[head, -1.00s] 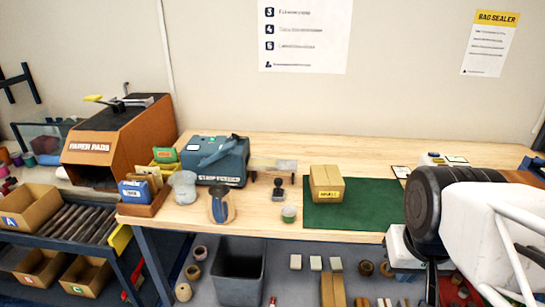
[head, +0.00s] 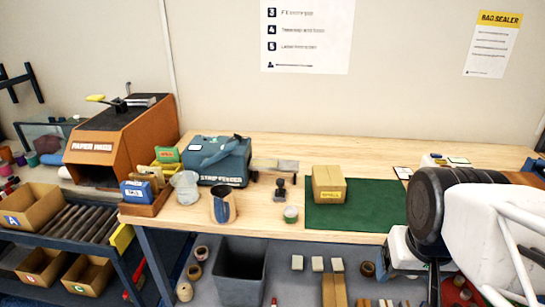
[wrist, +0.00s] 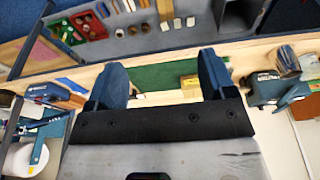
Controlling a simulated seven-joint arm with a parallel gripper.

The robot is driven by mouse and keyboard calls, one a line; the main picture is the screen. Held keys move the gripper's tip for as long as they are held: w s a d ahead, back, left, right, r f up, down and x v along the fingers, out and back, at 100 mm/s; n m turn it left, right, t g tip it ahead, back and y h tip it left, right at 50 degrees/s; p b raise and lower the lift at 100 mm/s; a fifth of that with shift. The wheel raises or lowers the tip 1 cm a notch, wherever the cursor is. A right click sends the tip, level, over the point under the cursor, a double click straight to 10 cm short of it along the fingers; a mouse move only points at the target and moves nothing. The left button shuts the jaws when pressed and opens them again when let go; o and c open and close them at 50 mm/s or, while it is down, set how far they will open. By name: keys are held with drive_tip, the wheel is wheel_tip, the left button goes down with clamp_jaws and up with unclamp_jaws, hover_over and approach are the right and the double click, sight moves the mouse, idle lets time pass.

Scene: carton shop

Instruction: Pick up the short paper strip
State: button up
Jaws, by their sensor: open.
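The blue strip feeder (head: 222,162) stands on the wooden bench, left of the green mat. A flat tan and grey strip-like piece (head: 287,166) sticks out at its right side; I cannot tell for sure whether it is the short paper strip. In the wrist view the feeder (wrist: 268,90) is at the right, and no strip can be made out clearly. My gripper (wrist: 161,68) shows there with its two blue fingers wide apart and nothing between them. The green mat lies beyond the fingers. The gripper itself is out of the head view.
A small carton (head: 328,184) sits on the green mat (head: 365,205). The orange paper pad machine (head: 125,135) is at the left. The bench behind the mat is clear.

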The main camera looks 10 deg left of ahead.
drive_tip(key=w+a+r+m, duration=0.2)
drive_tip(key=w+r, duration=0.1)
drive_tip(key=w, duration=0.4)
drive_tip(key=w+a+r+m, duration=0.1)
drive_tip(key=w+r+m, duration=0.1)
drive_tip(key=w, duration=0.6)
drive_tip(key=m+g, duration=0.3)
drive_tip(key=m, duration=1.1)
hover_over(277, 164)
wheel_tip(277, 164, down, 13)
drive_tip(key=shift+w, duration=0.15)
drive_tip(key=shift+f, duration=1.3)
